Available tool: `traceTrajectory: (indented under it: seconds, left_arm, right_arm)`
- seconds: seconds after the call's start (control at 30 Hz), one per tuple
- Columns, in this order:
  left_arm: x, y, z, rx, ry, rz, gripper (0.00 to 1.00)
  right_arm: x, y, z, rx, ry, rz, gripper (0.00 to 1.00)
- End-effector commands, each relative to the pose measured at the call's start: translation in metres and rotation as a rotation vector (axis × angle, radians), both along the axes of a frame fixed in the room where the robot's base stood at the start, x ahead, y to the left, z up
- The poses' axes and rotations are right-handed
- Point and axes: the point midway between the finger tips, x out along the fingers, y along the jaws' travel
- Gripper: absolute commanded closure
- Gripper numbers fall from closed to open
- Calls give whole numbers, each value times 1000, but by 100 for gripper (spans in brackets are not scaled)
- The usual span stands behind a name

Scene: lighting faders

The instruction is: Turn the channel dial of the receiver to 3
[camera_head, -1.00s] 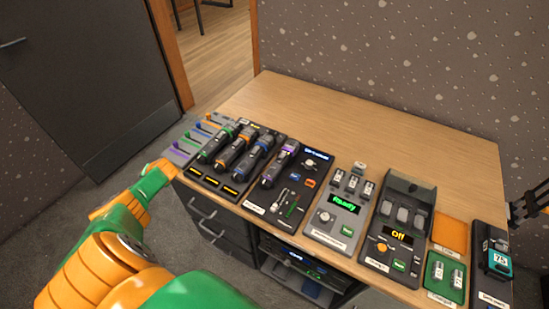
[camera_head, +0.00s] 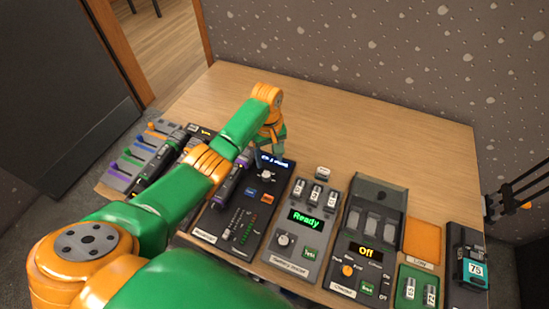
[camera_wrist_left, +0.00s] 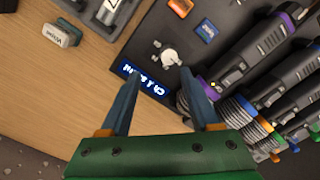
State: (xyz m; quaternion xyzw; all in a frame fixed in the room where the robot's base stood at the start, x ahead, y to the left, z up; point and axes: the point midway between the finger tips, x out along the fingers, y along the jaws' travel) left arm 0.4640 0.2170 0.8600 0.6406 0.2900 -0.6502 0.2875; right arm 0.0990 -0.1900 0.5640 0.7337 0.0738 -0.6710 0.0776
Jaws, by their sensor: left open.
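The receiver (camera_head: 248,205) is a black panel with a lit blue display (camera_head: 272,162) near its far end. Its channel dial (camera_head: 266,174) is a small pale knob just below the display. In the left wrist view the dial (camera_wrist_left: 170,56) sits just beyond and between my fingertips, and the display (camera_wrist_left: 142,82) shows between the fingers, rotated. Its text seems to begin with "Ch 1"; the rest is hard to read. My left gripper (camera_wrist_left: 161,70) is open and empty above the receiver, apart from the dial as far as I can tell. My right gripper is out of view.
The back of the wooden table (camera_head: 345,125) is clear.

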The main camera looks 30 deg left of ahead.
Motion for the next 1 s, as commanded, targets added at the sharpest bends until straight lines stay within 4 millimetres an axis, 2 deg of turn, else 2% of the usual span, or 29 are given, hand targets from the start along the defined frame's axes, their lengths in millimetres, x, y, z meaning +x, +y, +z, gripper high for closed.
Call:
traceTrajectory:
  seconds: [0.1, 0.23, 0.33, 0.57, 0.8, 1.0]
  left_arm:
    - [-2, 1, -29, 2, 5, 1, 37]
    - [-2, 1, -51, 3, 4, 1, 37]
    - [-2, 1, -58, 3, 3, 0, 37]
    - [-2, 2, -57, 3, 1, 0, 37]
    - [-2, 2, -57, 3, 2, 1, 100]
    - [-2, 2, -57, 3, 2, -3, 100]
  right_arm:
    - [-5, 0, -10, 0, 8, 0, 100]
    - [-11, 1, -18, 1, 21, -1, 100]
    - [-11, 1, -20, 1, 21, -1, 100]
    - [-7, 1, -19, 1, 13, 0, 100]
    - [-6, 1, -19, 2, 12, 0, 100]
    - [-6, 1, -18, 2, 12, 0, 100]
